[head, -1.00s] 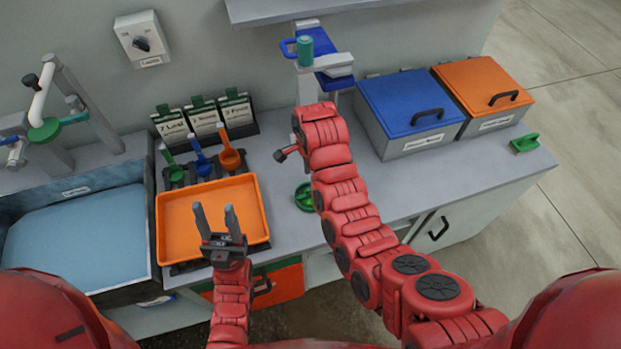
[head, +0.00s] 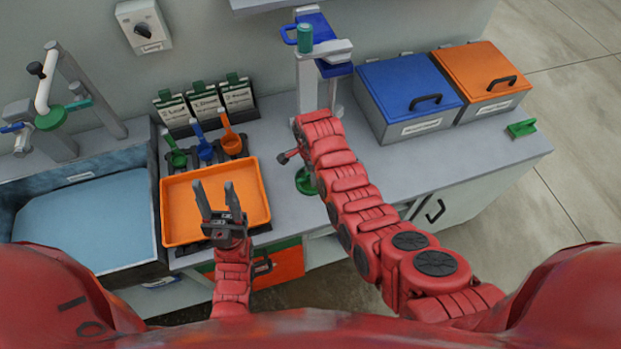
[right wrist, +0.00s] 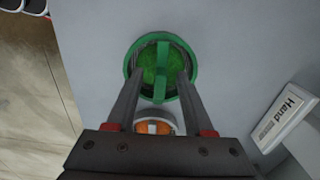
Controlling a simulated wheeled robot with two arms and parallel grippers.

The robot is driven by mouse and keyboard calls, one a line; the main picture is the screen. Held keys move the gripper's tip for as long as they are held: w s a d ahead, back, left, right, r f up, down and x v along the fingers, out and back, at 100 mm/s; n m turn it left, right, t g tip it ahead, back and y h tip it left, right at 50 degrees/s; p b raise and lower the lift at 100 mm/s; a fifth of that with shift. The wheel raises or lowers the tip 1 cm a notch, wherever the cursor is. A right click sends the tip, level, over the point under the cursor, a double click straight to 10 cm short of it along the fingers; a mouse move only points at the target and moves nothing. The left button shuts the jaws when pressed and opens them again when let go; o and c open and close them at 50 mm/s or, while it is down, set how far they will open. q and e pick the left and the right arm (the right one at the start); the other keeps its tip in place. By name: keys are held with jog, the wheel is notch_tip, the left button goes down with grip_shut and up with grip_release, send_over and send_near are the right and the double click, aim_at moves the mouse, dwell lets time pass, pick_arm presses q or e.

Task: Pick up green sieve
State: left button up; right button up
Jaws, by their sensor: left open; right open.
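The green sieve (right wrist: 147,72) is round, with a green rim and a green bar across its top. It stands on the grey counter in the right wrist view. In the head view the sieve (head: 303,183) is partly hidden by my right arm. My right gripper (right wrist: 158,78) is open over the sieve, with one finger on each side of the bar; I cannot tell whether they touch it. My left gripper (head: 215,189) is open and empty, in front of the orange tray.
The orange tray (head: 180,230) lies left, with green, blue and orange scoops behind it. A blue-lidded bin (head: 408,92) and an orange-lidded bin (head: 480,68) stand right. A stand with a green cylinder (head: 305,38) is behind. A small orange-and-white object (right wrist: 157,127) lies near the sieve.

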grip_shut()
jog(key=shift+w+r, duration=0.1)
dwell(0.4)
